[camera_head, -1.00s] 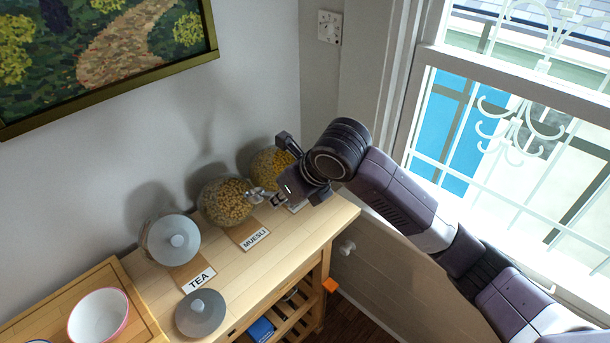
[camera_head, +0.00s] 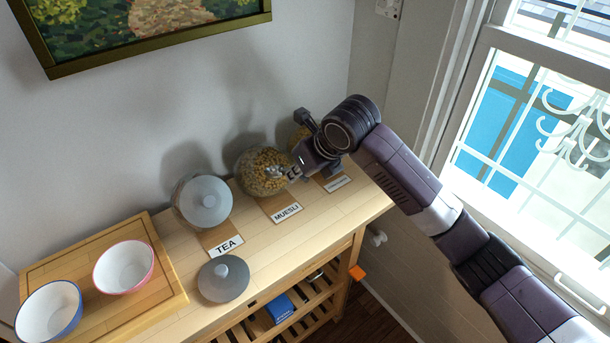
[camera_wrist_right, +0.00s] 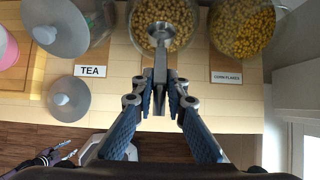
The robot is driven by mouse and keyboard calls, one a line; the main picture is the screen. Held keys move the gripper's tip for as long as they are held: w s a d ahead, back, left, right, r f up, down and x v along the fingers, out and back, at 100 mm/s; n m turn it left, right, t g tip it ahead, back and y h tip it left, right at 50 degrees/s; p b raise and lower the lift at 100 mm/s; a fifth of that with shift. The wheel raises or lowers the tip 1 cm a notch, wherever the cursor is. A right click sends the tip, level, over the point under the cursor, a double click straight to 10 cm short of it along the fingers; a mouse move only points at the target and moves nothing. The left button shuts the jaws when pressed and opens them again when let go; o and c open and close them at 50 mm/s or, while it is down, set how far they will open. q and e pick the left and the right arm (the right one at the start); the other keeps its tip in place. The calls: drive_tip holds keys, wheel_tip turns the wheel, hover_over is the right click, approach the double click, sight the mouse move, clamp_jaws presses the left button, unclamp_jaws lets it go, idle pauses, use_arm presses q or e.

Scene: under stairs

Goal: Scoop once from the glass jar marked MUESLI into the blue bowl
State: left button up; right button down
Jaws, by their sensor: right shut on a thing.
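The round glass MUESLI jar (camera_head: 258,184) stands open behind its MUESLI label (camera_head: 287,212), filled with yellow-brown pieces. My right gripper (camera_head: 301,163) is at the jar's right and shut on a metal scoop (camera_head: 276,172). In the right wrist view the gripper (camera_wrist_right: 160,88) holds the handle, and the scoop's head (camera_wrist_right: 160,32) overlaps the jar's contents (camera_wrist_right: 181,14); how deep it sits I cannot tell. The blue-rimmed bowl (camera_head: 48,313) is at the lower left, white and empty inside. My left gripper (camera_wrist_right: 66,154) seems to show small at the wrist view's lower left.
A lidded TEA jar (camera_head: 203,202) stands left of the MUESLI jar. A loose grey lid (camera_head: 223,279) lies in front. A pink bowl (camera_head: 123,267) is beside the blue one on a wooden board (camera_head: 165,240). The CORNFLAKES jar (camera_wrist_right: 242,28) is close on the right.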

sight(274, 172)
drive_tip(key=x, duration=0.1)
drive_tip(key=b+x, duration=0.1)
drive_tip(key=x, duration=0.3)
drive_tip(key=shift+w+a+r+b, duration=0.25)
drive_tip(key=shift+w+b, duration=0.05)
drive_tip(key=shift+w, duration=0.1)
drive_tip(key=shift+w+a+f, duration=0.35)
drive_tip(key=shift+w+f, duration=0.1)
drive_tip(key=shift+w, duration=0.05)
use_arm(q)
drive_tip(key=shift+w+a+f, duration=0.1)
drive_tip(key=shift+a+f, duration=0.05)
drive_tip(key=shift+f, duration=0.45)
drive_tip(key=shift+a+f, duration=0.1)
drive_tip(key=shift+f, duration=0.5)
use_arm(e)
drive_tip(key=shift+w+a+f, duration=0.2)
drive_tip(key=shift+w+f, duration=0.05)
drive_tip(key=shift+f, duration=0.05)
